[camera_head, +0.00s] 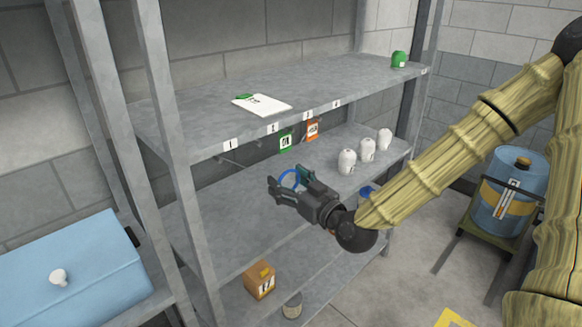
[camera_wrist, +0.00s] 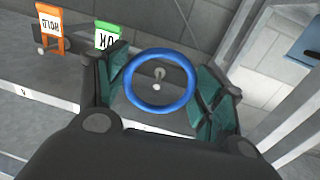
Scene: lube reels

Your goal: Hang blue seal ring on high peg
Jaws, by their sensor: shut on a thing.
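The blue seal ring (camera_wrist: 160,108) is held between the two fingers of my gripper (camera_wrist: 163,76), with its opening facing the wrist camera. In the head view the ring (camera_head: 288,171) shows as a blue arc between the fingers of my gripper (camera_head: 288,181), in front of the rack below the upper shelf. A small pale peg end (camera_wrist: 156,87) shows through the ring's opening in the wrist view. I cannot tell the gap between ring and peg, or whether it is the high peg.
A green tag (camera_head: 286,141) and an orange tag (camera_head: 312,130) hang below the upper shelf (camera_head: 330,88). Several white bottles (camera_head: 347,163) stand on the shelf right of my gripper. A brown box (camera_head: 260,280) is lower down. A blue drum (camera_head: 508,195) stands right.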

